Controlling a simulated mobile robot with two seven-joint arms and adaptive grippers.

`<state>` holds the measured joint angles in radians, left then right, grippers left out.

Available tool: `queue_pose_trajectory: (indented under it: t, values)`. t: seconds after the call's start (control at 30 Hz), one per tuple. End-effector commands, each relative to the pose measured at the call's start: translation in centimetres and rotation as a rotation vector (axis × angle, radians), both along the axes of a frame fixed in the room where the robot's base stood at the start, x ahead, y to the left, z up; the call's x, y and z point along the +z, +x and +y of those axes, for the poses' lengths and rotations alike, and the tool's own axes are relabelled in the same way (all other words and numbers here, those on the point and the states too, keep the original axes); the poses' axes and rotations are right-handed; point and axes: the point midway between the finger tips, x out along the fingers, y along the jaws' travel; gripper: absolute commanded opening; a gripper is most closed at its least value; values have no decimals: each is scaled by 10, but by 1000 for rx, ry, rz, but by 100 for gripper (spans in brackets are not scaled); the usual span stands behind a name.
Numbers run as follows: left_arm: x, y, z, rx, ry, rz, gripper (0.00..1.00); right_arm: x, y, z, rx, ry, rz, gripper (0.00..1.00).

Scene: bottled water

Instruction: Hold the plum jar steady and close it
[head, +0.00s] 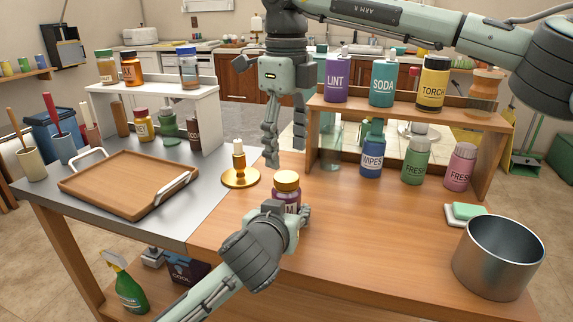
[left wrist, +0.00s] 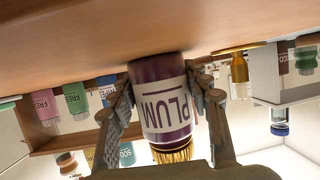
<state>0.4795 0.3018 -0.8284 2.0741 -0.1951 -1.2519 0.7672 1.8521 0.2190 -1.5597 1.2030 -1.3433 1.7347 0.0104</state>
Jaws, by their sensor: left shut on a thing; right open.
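The plum jar (head: 289,199) stands upright on the wooden table, purple with a pale label; its lower part is hidden behind my left gripper. It also shows upside down in the left wrist view (left wrist: 163,105), between two fingers. A gold lid (head: 287,180) sits on its top; I cannot tell how tight it is. My left gripper (head: 291,213) is shut around the jar's body. My right gripper (head: 284,156) is open and empty, pointing down, above and slightly left of the lid in the head view.
A brass candlestick (head: 240,178) stands left of the jar. A wooden tray (head: 128,182) lies on the grey counter at left. A shelf (head: 405,112) with several bottles stands behind right. A metal pot (head: 498,258) and a green sponge (head: 467,211) are at right. The table between is clear.

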Motion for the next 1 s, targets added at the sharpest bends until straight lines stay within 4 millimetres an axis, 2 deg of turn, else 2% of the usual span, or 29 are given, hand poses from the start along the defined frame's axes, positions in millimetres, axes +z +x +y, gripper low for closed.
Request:
queue_pose_trajectory:
  t: [0.1, 0.3, 0.5, 0.73, 0.77, 0.93, 1.0]
  values:
    - [-1, 0, 0, 0, 0, 1, 0, 27, 0, 1, 0, 1, -2, 63]
    - [-1, 0, 0, 0, 0, 1, 0, 59, 0, 1, -1, 0, -1, 63]
    - [-1, 0, 0, 0, 0, 1, 0, 70, 0, 0, 1, 0, 1, 63]
    - [-1, 0, 0, 0, 0, 1, 0, 70, -1, 0, 1, 0, 1, 63]
    - [-1, 0, 0, 0, 0, 1, 49, 70, -1, 0, 1, 0, 1, 63]
    - [0, 0, 0, 0, 0, 1, 70, 70, -1, 0, 0, 0, 1, 63]
    - [0, 0, 0, 0, 0, 1, 72, 70, -1, 0, 0, 0, 1, 63]
